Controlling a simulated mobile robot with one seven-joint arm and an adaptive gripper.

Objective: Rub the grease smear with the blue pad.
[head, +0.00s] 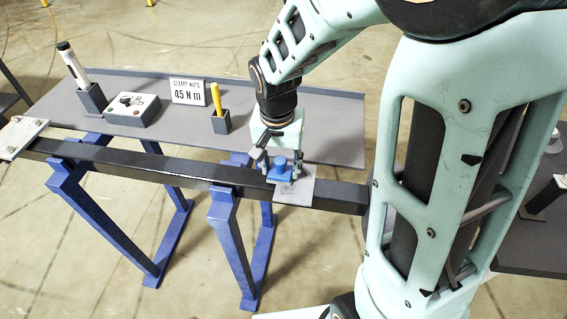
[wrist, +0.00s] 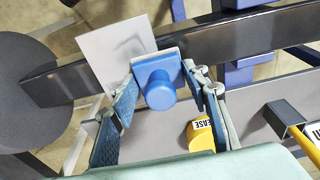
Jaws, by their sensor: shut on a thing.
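The blue pad (head: 281,171) has a round knob on top and a pale underside edge. My gripper (head: 278,164) is shut on the blue pad, which shows between its two fingers in the wrist view (wrist: 158,92). The plate also shows in the wrist view (wrist: 100,52), tilted in the picture. Faint darker marks (wrist: 128,46) show on it beside the pad, perhaps the grease smear; part may be hidden under the pad.
The dark beam (head: 180,170) rests on blue trestles (head: 235,240). Behind it, a grey bench holds a sign (head: 187,91), a switch box (head: 133,109), a yellow-handled tool (head: 216,97) in a holder and a white tool (head: 72,64). A yellow labelled object (wrist: 202,136) lies near my right finger.

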